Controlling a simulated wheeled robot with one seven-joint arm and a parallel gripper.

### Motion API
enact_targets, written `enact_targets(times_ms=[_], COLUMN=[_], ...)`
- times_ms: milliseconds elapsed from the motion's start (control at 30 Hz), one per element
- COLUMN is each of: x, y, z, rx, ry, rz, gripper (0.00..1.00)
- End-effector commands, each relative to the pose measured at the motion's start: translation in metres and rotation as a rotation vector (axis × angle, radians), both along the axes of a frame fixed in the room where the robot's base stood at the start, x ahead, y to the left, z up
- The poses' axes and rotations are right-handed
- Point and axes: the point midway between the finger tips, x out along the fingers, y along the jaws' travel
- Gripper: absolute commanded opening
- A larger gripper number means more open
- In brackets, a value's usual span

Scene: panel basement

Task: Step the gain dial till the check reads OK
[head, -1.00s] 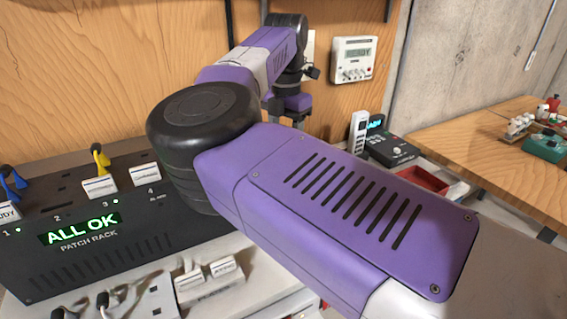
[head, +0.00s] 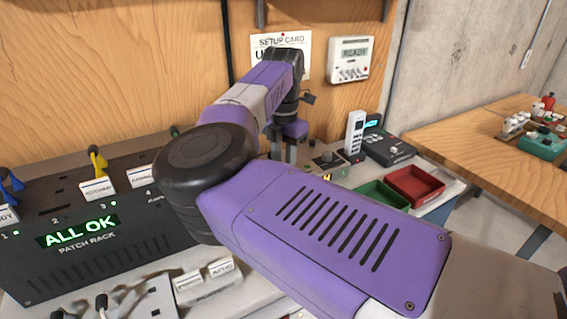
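My gripper (head: 283,152) hangs down at the back of the bench, at the far end of my purple arm. Its fingertips are small and partly hidden by my arm, so I cannot tell whether it is open. Just right of it is a dark box with a round knob (head: 327,157) and a small lit yellow display (head: 326,177), partly covered by my arm. Farther right, a dark unit (head: 388,146) has a blue display and a pale knob. I cannot read which one is the gain dial. A wall panel (head: 350,58) reads READY.
A patch rack (head: 90,250) reading ALL OK stands at the left. A white handset (head: 355,132) stands beside the dark unit. A green tray (head: 382,193) and a red tray (head: 414,184) lie at the right. A setup card (head: 285,45) is partly hidden by my arm.

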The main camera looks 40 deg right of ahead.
Motion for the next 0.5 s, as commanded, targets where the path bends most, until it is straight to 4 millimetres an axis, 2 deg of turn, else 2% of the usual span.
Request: enact_targets(times_ms=[267,500], x=[-0.0003,0.0001], y=[-0.0002,0.0], z=[0.0005,0.0006], rx=[0.0,0.001], ry=[0.001,0.0], rz=[-0.011,-0.104], gripper=[0.0,0.0])
